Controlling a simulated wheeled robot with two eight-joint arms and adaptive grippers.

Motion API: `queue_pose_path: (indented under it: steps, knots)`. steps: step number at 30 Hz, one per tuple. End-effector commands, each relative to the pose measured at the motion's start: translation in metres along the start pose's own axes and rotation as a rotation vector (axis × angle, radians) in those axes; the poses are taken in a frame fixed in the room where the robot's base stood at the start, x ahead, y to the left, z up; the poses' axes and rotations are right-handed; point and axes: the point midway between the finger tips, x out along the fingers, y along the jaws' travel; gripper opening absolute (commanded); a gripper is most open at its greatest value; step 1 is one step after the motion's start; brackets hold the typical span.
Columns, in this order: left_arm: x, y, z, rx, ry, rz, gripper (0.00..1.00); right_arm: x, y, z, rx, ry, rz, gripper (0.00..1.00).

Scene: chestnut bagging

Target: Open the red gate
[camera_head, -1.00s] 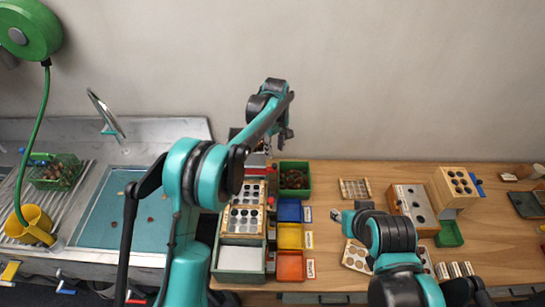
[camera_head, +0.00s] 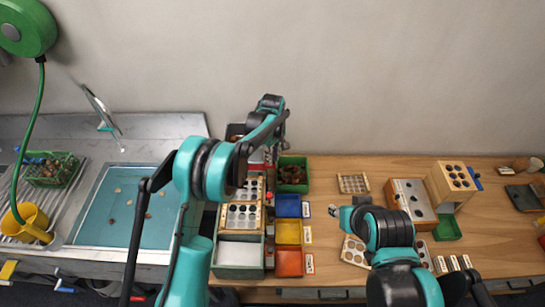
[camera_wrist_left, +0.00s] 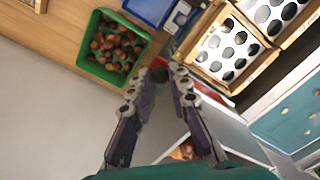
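A red strip (camera_wrist_left: 213,99), which seems to be the red gate, shows at the foot of the wooden sorter in the left wrist view, just right of my fingers. In the head view the red part (camera_head: 257,157) is largely hidden by my left arm. In the head view my left gripper (camera_head: 281,138) hangs near the wall, behind the sorter (camera_head: 243,208). My right gripper (camera_head: 334,211) is over the table, too small to read.
A green crate of chestnuts (camera_wrist_left: 78,40) stands close to my left fingers. Blue (camera_head: 288,206), yellow (camera_head: 289,232) and orange bins (camera_head: 289,263) line the sorter's right side. The sink (camera_head: 124,205) is at left. Wooden hole boxes (camera_head: 455,183) stand at right.

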Motion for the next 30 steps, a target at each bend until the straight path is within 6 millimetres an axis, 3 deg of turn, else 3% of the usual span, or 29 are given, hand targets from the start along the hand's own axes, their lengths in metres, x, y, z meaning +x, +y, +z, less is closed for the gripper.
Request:
queue_pose_path:
  steps: [8, 17, 25, 26, 27, 30]
  knots:
    - [0.0, 0.003, 0.003, 0.001, 0.001, 0.0, 0.0, 0.001, 0.0, 0.0, 0.0, 0.0, 0.0, 0.4]
    - [0.0, 0.035, 0.034, 0.002, 0.001, 0.001, 0.0, 0.005, 0.0, 0.004, 0.0, 0.0, 0.0, 0.4]
    - [0.0, 0.035, 0.035, 0.0, 0.001, 0.001, 0.0, 0.005, 0.0, 0.003, 0.0, 0.0, 0.0, 0.4]
    - [0.0, 0.035, 0.035, 0.0, 0.001, 0.001, 0.26, 0.005, 0.0, 0.003, 0.0, 0.0, 0.0, 0.4]
    - [0.0, 0.035, 0.035, 0.0, 0.001, 0.001, 0.36, 0.005, 0.0, 0.003, 0.0, 0.0, 0.0, 0.4]
    - [0.0, 0.035, 0.035, 0.0, 0.001, 0.001, 0.39, 0.005, 0.0, 0.003, 0.0, 0.0, 0.0, 0.4]
